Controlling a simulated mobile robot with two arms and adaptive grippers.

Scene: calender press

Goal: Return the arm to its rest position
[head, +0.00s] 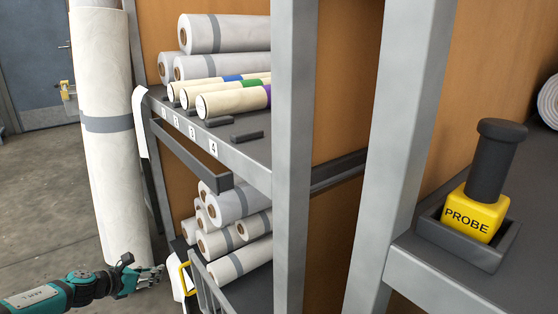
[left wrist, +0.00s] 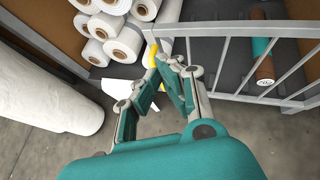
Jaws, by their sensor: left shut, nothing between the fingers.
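My left gripper (head: 150,276) is at the lower left of the head view, in front of the foot of a tall upright white roll (head: 105,170). Its fingers are shut and hold nothing. In the left wrist view the left gripper (left wrist: 163,72) appears close to a yellow handle (left wrist: 152,55) on a grey barred rack; I cannot tell whether they touch. My right gripper is in neither view.
A grey shelf (head: 240,152) with numbered places holds rolls with coloured bands. More white rolls (head: 240,203) lie below. A barred rack (left wrist: 232,95) stands close to the gripper. A yellow PROBE block (head: 470,217) sits in a dark tray. Floor at left is clear.

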